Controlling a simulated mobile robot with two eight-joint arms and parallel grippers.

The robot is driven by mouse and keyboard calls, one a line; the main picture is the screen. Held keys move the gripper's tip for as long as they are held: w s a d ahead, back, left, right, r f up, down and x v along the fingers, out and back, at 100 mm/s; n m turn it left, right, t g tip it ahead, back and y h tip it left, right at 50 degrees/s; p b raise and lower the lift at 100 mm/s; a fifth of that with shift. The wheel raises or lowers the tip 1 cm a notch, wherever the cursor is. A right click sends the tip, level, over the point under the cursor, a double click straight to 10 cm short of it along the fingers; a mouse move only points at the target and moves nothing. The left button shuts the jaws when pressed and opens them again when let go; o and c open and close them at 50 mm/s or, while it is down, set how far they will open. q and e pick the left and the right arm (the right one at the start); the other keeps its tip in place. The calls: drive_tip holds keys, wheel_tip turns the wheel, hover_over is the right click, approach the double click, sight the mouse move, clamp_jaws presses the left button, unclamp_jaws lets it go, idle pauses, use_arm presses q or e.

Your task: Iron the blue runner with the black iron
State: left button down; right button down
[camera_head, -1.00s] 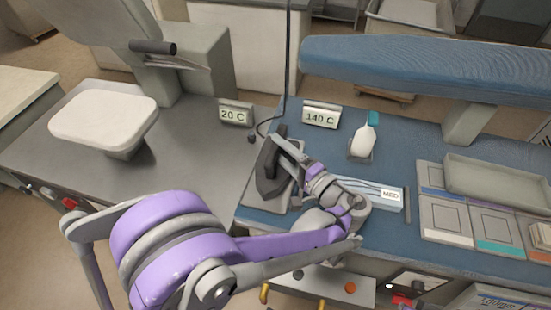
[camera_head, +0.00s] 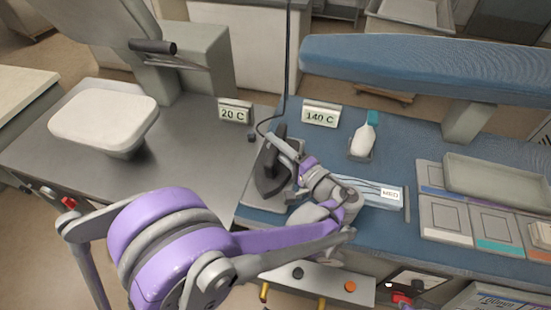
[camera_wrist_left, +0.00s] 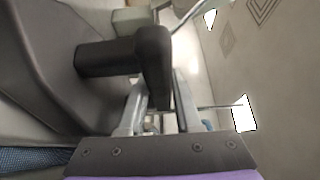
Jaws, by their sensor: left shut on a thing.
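The black iron (camera_head: 270,178) stands on a grey plate (camera_head: 266,204) at the left end of the blue work surface. My left gripper (camera_head: 281,148) is at the iron's handle from the right. In the left wrist view, the black handle (camera_wrist_left: 152,62) lies between my two fingers (camera_wrist_left: 160,108), which are shut on it. A light blue striped cloth (camera_head: 362,189), probably the blue runner, lies right of the iron, partly hidden by my wrist. A tag on it reads MED. My right gripper does not show.
A 20 C sign (camera_head: 235,112) and a 140 C sign (camera_head: 320,115) stand behind the iron. A white spray bottle (camera_head: 362,140) stands right of them. A blue padded board (camera_head: 420,65) overhangs the back. A grey tray (camera_head: 500,180) stands at right. A cord rises behind the iron.

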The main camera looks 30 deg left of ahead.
use_arm(q)
drive_tip(key=shift+r, duration=0.1)
idle(0.5)
